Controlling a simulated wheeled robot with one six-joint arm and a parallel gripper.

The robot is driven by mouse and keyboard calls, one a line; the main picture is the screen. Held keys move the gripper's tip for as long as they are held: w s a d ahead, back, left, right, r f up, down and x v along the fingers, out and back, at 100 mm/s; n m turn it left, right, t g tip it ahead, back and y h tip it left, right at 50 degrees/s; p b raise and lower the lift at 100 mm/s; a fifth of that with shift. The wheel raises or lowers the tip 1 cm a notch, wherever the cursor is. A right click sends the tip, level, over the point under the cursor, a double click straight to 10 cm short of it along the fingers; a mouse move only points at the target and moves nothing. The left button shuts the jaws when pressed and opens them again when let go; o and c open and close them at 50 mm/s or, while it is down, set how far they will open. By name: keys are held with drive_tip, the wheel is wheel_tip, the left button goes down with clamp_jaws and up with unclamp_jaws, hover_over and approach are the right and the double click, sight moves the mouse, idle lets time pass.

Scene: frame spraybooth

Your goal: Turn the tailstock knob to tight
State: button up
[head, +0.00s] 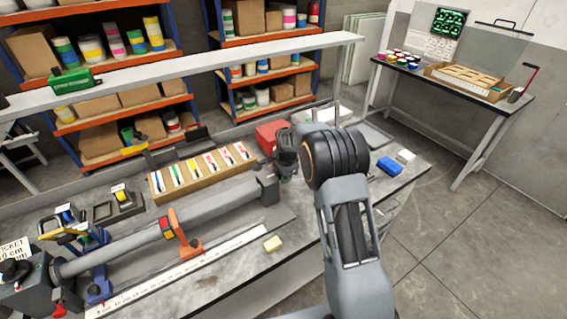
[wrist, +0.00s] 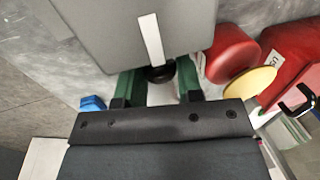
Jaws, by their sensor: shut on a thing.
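The tailstock (head: 268,188) is the grey block at the right end of the long grey bar on the workbench. In the wrist view the tailstock (wrist: 110,30) fills the top, with a white stripe on it. The dark tailstock knob (wrist: 160,74) shows below the stripe, partly hidden by the block and my fingers. My gripper (wrist: 159,88) has its green fingers on either side of the knob, shut on it. In the head view my gripper (head: 288,176) is beside the tailstock's right side, and the knob is hidden there. The knob's setting cannot be read.
A red box (head: 270,135) stands behind my gripper, and a tray of striped pieces (head: 205,172) lies to the left. A blue block (head: 389,166) is at the bench's right. The wrist view shows a red round thing (wrist: 231,54) and a yellow disc (wrist: 250,83) close by.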

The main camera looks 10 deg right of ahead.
drive_tip(key=g, duration=0.1)
drive_tip(key=g+h+p, duration=0.1)
drive_tip(key=g, duration=0.1)
drive_tip(key=shift+w+a+f+g, duration=0.1)
drive_tip(key=shift+w+g, duration=0.2)
drive_tip(key=shift+w+f+g+h, duration=0.1)
drive_tip(key=shift+g+h, duration=0.5)
drive_tip(key=shift+g, duration=1.5)
drive_tip(key=o, duration=0.9)
